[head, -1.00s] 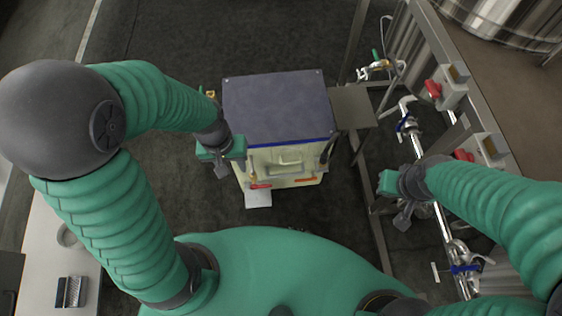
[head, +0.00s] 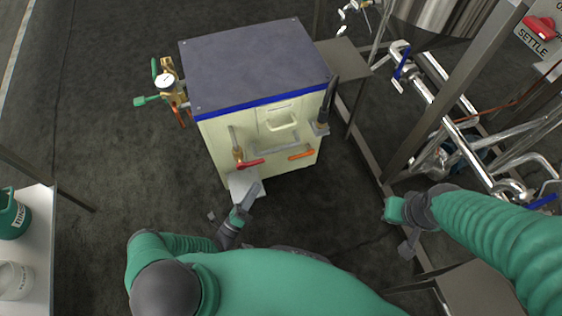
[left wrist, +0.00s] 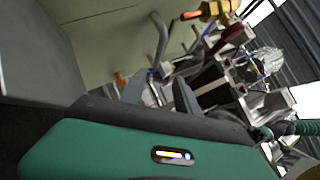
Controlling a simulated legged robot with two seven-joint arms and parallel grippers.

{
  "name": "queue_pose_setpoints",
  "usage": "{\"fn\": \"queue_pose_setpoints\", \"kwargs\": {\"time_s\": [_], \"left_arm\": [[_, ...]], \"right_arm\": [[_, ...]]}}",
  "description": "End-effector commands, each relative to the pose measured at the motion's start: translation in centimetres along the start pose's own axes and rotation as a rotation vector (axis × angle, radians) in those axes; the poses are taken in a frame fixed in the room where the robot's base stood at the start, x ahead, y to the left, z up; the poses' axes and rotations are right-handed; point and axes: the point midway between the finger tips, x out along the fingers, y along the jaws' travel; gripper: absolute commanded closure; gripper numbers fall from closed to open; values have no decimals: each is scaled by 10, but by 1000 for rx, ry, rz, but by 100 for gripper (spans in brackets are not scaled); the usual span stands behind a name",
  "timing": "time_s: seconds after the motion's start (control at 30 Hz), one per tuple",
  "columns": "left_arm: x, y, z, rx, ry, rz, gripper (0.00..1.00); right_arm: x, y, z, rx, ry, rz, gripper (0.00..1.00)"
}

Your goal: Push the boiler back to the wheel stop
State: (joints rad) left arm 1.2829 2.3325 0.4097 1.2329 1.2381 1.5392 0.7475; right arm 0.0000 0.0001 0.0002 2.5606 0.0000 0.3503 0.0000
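The boiler (head: 258,62) is a cream box with a dark grey top and blue front edge, standing upright in the middle of the head view. Its front carries a recessed handle (head: 282,119), a red lever (head: 250,163) and an orange lever (head: 301,155). My left gripper (head: 251,195) is low in front of the boiler's lower left front. Its two dark fingers stand apart in the left wrist view (left wrist: 160,95), with nothing between them. Whether it touches the boiler is unclear. My right gripper (head: 391,209) is right of the boiler, apart from it, fingers hidden. I cannot make out a wheel stop.
A gauge with brass valves (head: 168,82) sticks out on the boiler's left. A metal frame with pipes (head: 412,140) stands close on the right, with a flat plate (head: 341,59) beside the boiler. A white table (head: 38,245) is at lower left. Dark floor lies clear on the left.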

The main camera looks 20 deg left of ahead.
Motion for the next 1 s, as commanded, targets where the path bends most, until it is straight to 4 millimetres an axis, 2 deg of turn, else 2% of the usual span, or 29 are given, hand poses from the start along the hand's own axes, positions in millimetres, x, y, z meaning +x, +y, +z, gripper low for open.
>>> {"fn": "queue_pose_setpoints", "kwargs": {"time_s": [0.07,0.17,0.27,0.7,0.83,1.0], "left_arm": [[-3,7,0,-13,-49,14,62],[6,6,2,-14,-54,15,62],[24,5,2,-15,-51,13,62],[135,9,5,-16,-45,12,62],[155,9,7,-15,-46,13,62],[165,8,8,-15,-46,14,62]], "right_arm": [[4,0,1,0,1,0,100],[3,0,0,0,1,0,100],[4,0,0,0,2,0,100],[23,0,5,0,1,0,100],[27,0,6,0,1,0,100],[28,0,6,0,1,0,100]]}}
